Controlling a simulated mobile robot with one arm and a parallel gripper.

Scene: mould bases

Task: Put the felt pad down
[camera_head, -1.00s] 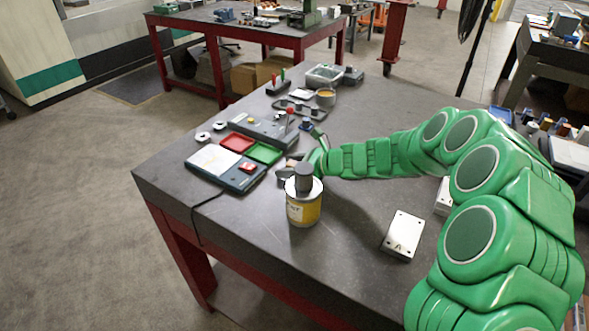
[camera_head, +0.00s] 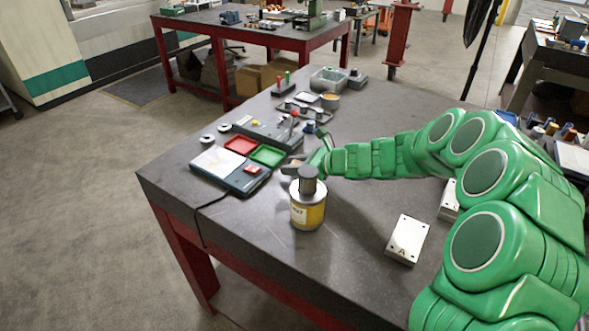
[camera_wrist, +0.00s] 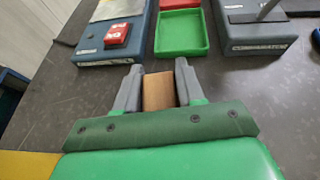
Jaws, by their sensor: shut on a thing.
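The felt pad (camera_wrist: 159,91) is a small tan-brown block in the wrist view. My gripper (camera_wrist: 158,82) is shut on it, with one grey finger on each side. The pad points toward the green tray and appears a little above the dark table; the exact gap cannot be told. In the head view my gripper (camera_head: 293,165) is just behind the yellow can, near the trays, and the pad is hard to make out there.
A yellow can (camera_head: 307,214) with a dark cylinder on top stands in front of my gripper. A green tray (camera_wrist: 181,35), red tray (camera_head: 241,145) and blue-grey scale (camera_head: 243,182) lie beyond. A comparator base (camera_wrist: 256,37) is nearby. Metal block A (camera_head: 407,238) lies right; front table is clear.

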